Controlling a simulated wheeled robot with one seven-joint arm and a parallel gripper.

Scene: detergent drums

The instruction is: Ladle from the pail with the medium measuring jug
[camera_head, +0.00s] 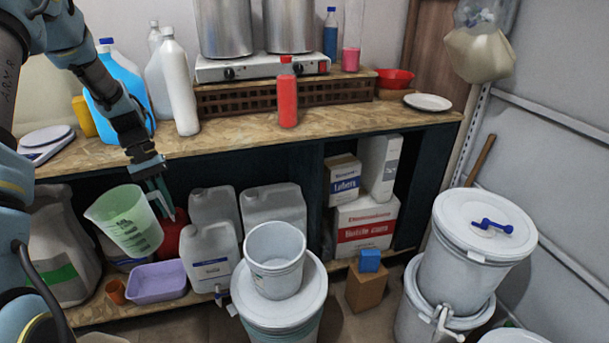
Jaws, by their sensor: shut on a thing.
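My gripper (159,191) is at the left, in front of the workbench, shut on a translucent greenish measuring jug (122,222). The jug hangs tilted in the air, its wide mouth toward the upper left. Its printed scale is too small to read. A white open pail (275,262) stands on a lidded drum (270,308) at the lower middle. The jug is to the left of the pail and well apart from it. The pail's inside shows pale grey; I cannot tell how full it is.
Lidded white drums (468,262) stand at the right. Jerrycans (211,256), a purple basin (157,281) and cartons (366,225) sit on the low shelf. A blue block (370,260) rests on a brown box (366,288). A red bottle (287,95) stands near the bench edge (330,128).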

